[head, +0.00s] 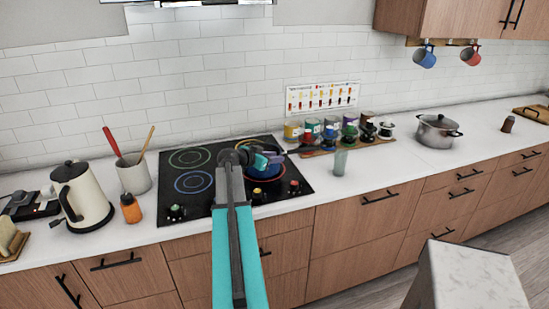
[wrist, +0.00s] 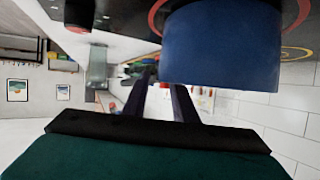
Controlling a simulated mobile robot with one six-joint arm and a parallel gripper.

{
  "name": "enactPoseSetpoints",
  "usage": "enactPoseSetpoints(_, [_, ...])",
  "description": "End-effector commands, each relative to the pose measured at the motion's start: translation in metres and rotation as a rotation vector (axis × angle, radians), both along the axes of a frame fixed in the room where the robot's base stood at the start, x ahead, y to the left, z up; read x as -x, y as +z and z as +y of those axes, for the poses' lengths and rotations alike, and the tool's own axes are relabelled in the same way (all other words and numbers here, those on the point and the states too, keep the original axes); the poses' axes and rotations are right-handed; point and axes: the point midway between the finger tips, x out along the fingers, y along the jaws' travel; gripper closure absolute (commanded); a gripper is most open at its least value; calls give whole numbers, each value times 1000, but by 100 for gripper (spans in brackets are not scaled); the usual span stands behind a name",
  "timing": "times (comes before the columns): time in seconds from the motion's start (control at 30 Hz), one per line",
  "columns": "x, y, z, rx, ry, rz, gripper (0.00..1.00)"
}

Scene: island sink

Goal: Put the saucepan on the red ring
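The blue saucepan (head: 264,173) is on the black cooktop at its front right, partly hidden by my gripper. It also shows large in the wrist view (wrist: 220,48), upright with the picture upside down. The red ring (head: 283,181) shows around the pan's base, and its arc shows on both sides of the pan in the wrist view (wrist: 303,14). My gripper (head: 262,160) is at the pan, close to its rim. In the wrist view its two dark fingers (wrist: 160,88) stand apart with a clear gap and nothing seen between them.
The cooktop (head: 226,182) also has a green ring (head: 190,157) and a blue ring (head: 193,181), both bare. A cream kettle (head: 82,197) and utensil crock (head: 134,175) stand left. A glass (head: 340,162), spice jars and a steel pot (head: 437,131) stand right.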

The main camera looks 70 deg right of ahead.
Motion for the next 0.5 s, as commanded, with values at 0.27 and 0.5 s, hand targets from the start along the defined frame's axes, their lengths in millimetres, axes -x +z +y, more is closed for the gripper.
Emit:
enactPoseSetpoints(0.27, [0, 0, 0, 1, 1, -1, 73])
enactPoseSetpoints(0.5, [-4, 3, 8, 1, 2, 0, 73])
